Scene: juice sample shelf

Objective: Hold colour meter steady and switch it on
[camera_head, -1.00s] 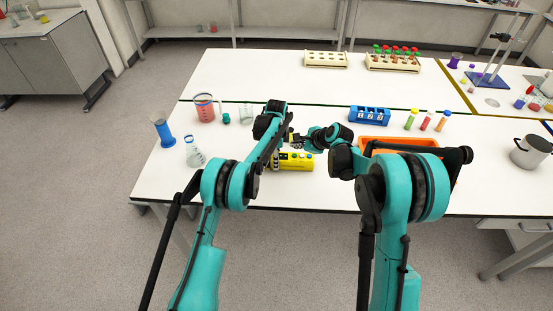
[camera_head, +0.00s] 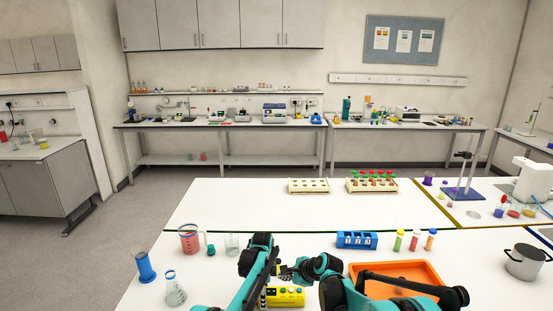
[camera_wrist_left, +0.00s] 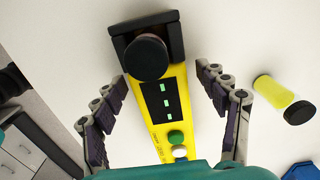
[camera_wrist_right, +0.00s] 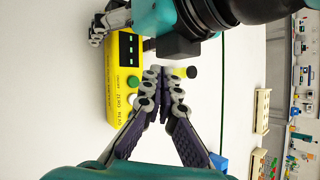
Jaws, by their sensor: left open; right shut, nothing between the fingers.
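The colour meter (camera_head: 289,298) is a yellow box on the near part of the table, partly hidden by my arms. In the left wrist view it (camera_wrist_left: 153,133) has a dark screen with three green marks, a green and a white button, and a black round cap at one end. My left gripper (camera_wrist_left: 161,78) is open, with a finger along each side of the meter. The meter also shows in the right wrist view (camera_wrist_right: 122,68), with the green button (camera_wrist_right: 133,82). My right gripper (camera_wrist_right: 165,73) is shut and empty, its tips appearing close to that button; contact cannot be told.
A black-capped yellow vial (camera_wrist_left: 284,97) stands near the meter. An orange tray (camera_head: 431,270), a blue rack (camera_head: 357,240) and coloured tubes (camera_head: 414,241) are to the right. A red-filled beaker (camera_head: 189,240), blue cylinder (camera_head: 144,265) and flask (camera_head: 175,291) are left.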

